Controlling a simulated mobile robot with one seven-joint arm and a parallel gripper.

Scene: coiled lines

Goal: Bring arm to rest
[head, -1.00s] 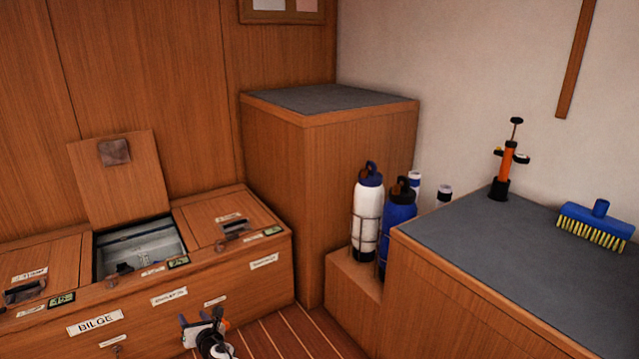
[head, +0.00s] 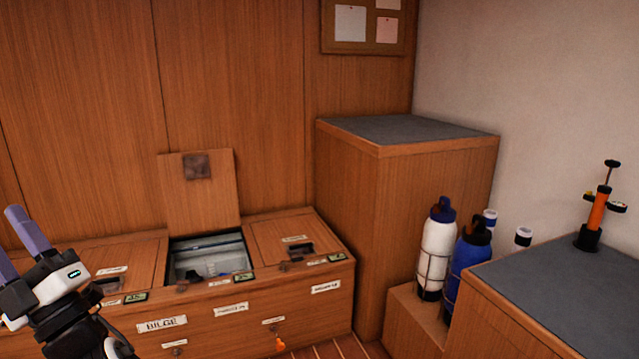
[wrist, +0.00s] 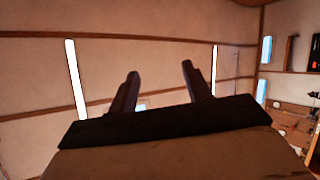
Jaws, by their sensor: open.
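My gripper (head: 12,248) is at the left edge of the head view, raised in front of the locker bench, with its purple-grey fingers pointing up. In the wrist view my gripper (wrist: 158,85) shows two dark fingers spread apart with nothing between them. Behind them are a pale wall with wooden strips and bright narrow windows. The left fingertip is partly at the frame's edge in the head view.
The wooden locker bench (head: 240,318) has its middle lid (head: 205,205) standing open. A white bottle (head: 436,245) and a blue bottle (head: 466,265) stand at right. An orange pump (head: 598,212) stands on the grey-topped counter (head: 560,290). A tall cabinet (head: 345,210) fills the corner.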

